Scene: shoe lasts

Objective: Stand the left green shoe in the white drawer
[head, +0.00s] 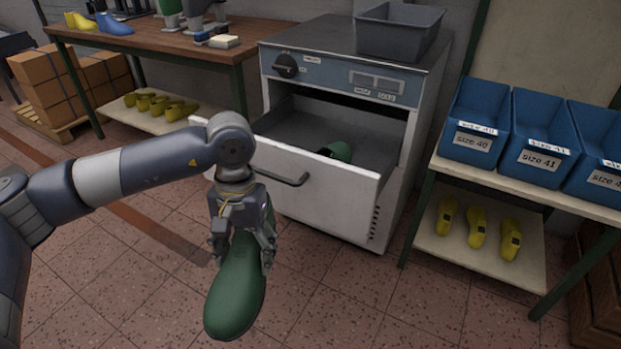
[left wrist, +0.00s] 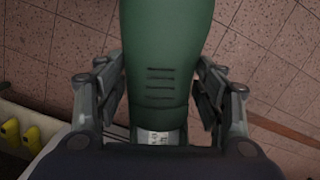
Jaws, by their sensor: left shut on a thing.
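A green shoe last (head: 237,287) hangs in my left gripper (head: 242,245), in front of the open drawer and clear of it. My left gripper is shut on it, with a finger on each side. In the left wrist view the green shoe (left wrist: 162,50) fills the middle between the fingers, and a pale label shows at its near end. The white drawer (head: 318,192) is pulled out of the grey cabinet. Another green shoe (head: 341,151) is partly visible inside the drawer, towards the right; the drawer front hides part of the drawer's floor. My right gripper is not in view.
A grey bin (head: 399,30) stands on the cabinet top. Blue bins (head: 542,135) labelled by size stand on a rack at the right, with yellow lasts (head: 477,227) below. A wooden workbench (head: 170,42) stands at the back left. The tiled floor before the drawer is free.

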